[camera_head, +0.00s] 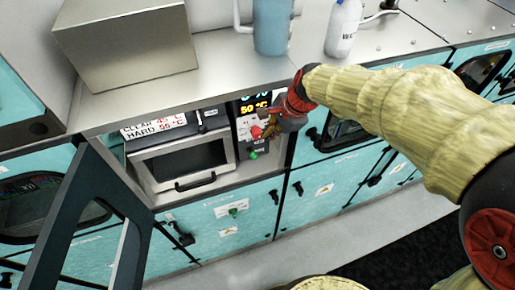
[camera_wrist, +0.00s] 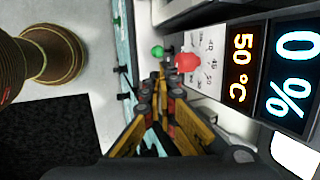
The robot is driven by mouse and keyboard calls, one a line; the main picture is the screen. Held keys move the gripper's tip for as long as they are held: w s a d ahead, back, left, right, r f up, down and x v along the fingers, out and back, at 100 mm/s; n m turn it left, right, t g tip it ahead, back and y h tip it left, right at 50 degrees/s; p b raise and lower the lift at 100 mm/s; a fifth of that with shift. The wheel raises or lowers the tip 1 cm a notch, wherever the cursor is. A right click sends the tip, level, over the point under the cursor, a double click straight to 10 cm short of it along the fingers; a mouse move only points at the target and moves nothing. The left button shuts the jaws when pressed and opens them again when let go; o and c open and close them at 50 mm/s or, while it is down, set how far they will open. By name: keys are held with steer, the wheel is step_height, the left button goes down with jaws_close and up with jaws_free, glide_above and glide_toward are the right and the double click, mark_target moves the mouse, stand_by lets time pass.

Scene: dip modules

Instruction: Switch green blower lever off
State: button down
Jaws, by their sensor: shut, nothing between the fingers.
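A green lever knob (camera_head: 253,155) sits at the bottom of the control panel, under a red knob (camera_head: 256,132). In the wrist view the green knob (camera_wrist: 157,51) lies just beyond my fingertips, and the red knob (camera_wrist: 186,61) is to its right. My gripper (camera_head: 264,129) is in front of the panel, shut and empty; in the wrist view its orange fingers (camera_wrist: 160,80) point toward the two knobs. I cannot tell whether the fingertips touch either knob. The fingers partly hide the panel around the levers in the head view.
The panel displays (camera_head: 254,107) read 50 °C and a percentage. An oven-like door with a handle (camera_head: 196,182) is left of the panel. A second green piece (camera_head: 234,211) is on the teal drawer below. The counter above holds a metal box (camera_head: 125,45), a blue mug (camera_head: 271,28) and a bottle (camera_head: 342,30).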

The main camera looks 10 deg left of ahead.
mark_target(255, 153)
steer(key=p+x, duration=0.1)
steer(key=x, duration=1.3)
steer(key=shift+s+d+f+b, duration=0.1)
steer(key=shift+f+b, duration=0.25)
steer(key=shift+b, duration=0.55)
steer(key=shift+s+r, duration=0.1)
